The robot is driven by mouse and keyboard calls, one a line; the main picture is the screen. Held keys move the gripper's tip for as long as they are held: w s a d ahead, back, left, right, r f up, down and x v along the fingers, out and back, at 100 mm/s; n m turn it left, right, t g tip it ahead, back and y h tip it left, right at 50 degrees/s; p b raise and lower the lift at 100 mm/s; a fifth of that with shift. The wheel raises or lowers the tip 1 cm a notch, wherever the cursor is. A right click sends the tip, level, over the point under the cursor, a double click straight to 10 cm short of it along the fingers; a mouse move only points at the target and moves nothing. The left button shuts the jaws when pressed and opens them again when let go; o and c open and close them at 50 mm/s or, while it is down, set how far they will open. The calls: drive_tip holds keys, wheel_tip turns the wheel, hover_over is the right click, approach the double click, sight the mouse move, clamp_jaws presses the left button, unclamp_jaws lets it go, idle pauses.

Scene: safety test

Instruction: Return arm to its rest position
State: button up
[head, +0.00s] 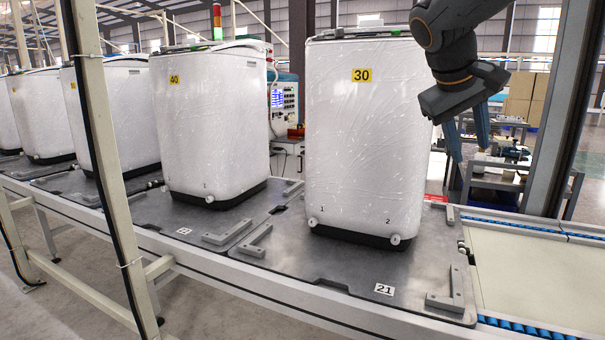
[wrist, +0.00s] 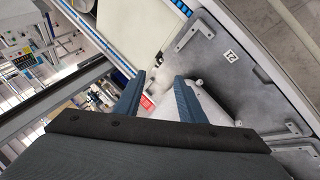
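My arm (head: 448,35) reaches in from the top right in the head view. My gripper (head: 470,151) hangs at its end, pointing down, beside the right side of the white wrapped washing machine with the yellow "30" label (head: 362,130). The two blue fingers are apart, with nothing seen between them. In the wrist view my gripper (wrist: 160,78) also shows its fingers spread and empty. Part of the machine shows beyond the right finger there; the rest is hidden behind my gripper. Whether the gripper touches the machine is unclear.
Machine "30" stands upright on a grey pallet marked 21 (head: 384,289). Machine "40" (head: 208,125) and several others stand left along the conveyor. The cream conveyor section (head: 535,280) at right is bare.

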drive_tip(key=s+a+f+g+y, duration=0.1)
drive_tip(key=s+a+f+y, duration=0.1)
drive_tip(key=s+a+f, duration=0.6)
drive_tip(key=s+a+f+g+y, duration=0.2)
drive_tip(key=s+a+f, duration=0.3)
drive_tip(key=f, duration=0.5)
drive_tip(key=s+a+f+g+y, duration=0.1)
drive_tip(key=s+a+f+y, duration=0.2)
drive_tip(key=s+a+f, duration=0.45)
drive_tip(key=s+d+r+h+p, duration=0.1)
drive_tip(key=d+r+p, duration=0.3)
drive_tip(key=d+p, duration=0.3)
drive_tip(key=p, duration=0.5)
drive_tip(key=shift+r+m, duration=0.4)
drive_tip(key=shift+s, duration=0.1)
